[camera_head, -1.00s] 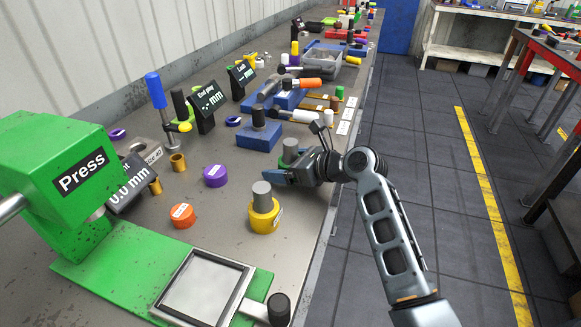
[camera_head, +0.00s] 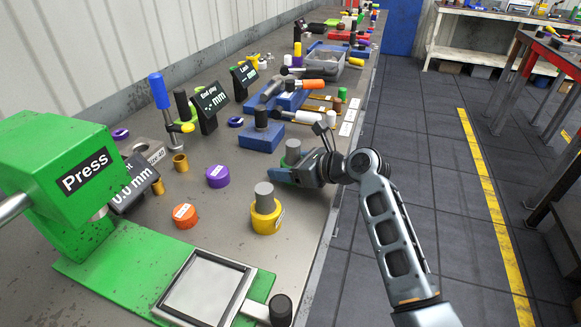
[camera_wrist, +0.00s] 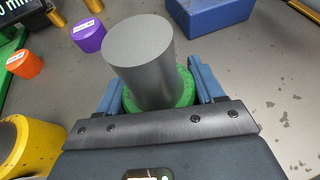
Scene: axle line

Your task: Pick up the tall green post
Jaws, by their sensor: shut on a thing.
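The green post (camera_wrist: 186,86) stands upright between my blue fingers in the wrist view. It shows as a green round base with a tall grey cylinder (camera_wrist: 140,60) rising from it. My gripper (camera_wrist: 158,88) is shut on the green base, one finger on each side. In the head view the post (camera_head: 293,147) shows behind my gripper (camera_head: 284,174), near the bench's right edge. Its lower part is hidden by the gripper there. I cannot tell whether its foot touches the bench.
A yellow base with a grey cylinder (camera_head: 265,214) stands close in front. A blue block (camera_head: 258,138) is just behind. Purple (camera_head: 218,176) and orange (camera_head: 185,215) pieces lie to the left, before the green press (camera_head: 60,165). The aisle floor is clear at right.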

